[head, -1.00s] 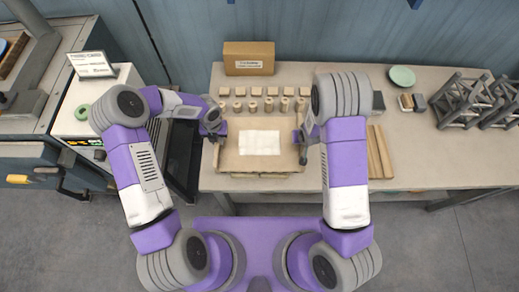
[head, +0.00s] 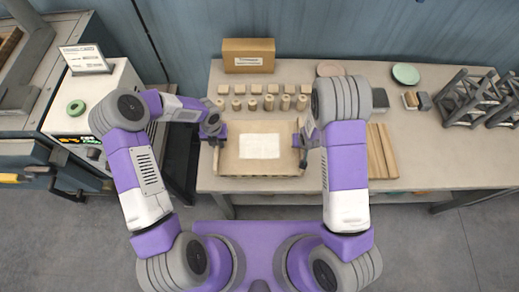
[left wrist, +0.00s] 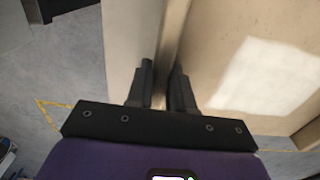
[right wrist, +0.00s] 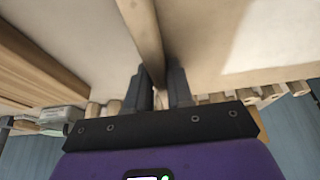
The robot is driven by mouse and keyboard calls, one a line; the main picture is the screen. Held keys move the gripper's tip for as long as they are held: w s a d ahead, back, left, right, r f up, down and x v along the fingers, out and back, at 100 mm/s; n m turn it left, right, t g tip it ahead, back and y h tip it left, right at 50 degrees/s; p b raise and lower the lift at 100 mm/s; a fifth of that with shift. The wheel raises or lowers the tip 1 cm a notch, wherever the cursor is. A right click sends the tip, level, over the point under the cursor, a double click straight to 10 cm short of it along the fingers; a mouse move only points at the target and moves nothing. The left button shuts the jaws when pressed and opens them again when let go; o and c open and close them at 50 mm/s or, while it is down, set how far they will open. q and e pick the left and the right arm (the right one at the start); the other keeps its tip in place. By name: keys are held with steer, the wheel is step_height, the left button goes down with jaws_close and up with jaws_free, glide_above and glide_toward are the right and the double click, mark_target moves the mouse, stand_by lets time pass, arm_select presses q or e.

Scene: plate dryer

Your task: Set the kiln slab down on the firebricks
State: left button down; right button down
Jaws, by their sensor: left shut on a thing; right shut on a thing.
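The kiln slab (head: 232,163) is a flat tan board with a pale rectangular patch in its middle, over the front of the table in the head view. My left gripper (head: 215,138) is shut on its left edge and my right gripper (head: 303,142) on its right edge. The left wrist view shows the slab's face (left wrist: 225,45) beside the jaws, and the right wrist view shows it too (right wrist: 195,40). The slab looks roughly level; I cannot tell its height above the table. No firebricks can be made out for certain; any beneath the slab are hidden.
Small tan blocks (head: 239,90) and short cylinders (head: 252,104) stand in rows close behind the slab, before a cardboard box (head: 249,55). Long tan bars (head: 381,150) lie to the right.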

arm_select(q)
steer(key=c, duration=1)
jaws_free()
steer(key=shift+f, duration=0.1)
arm_select(e)
steer(key=c, duration=1)
jaws_free()
steer(key=shift+f, duration=0.1)
arm_select(q)
step_height(320, 180, up, 12)
arm_select(e)
steer(key=v, duration=1.2)
steer(key=shift+s, duration=0.1)
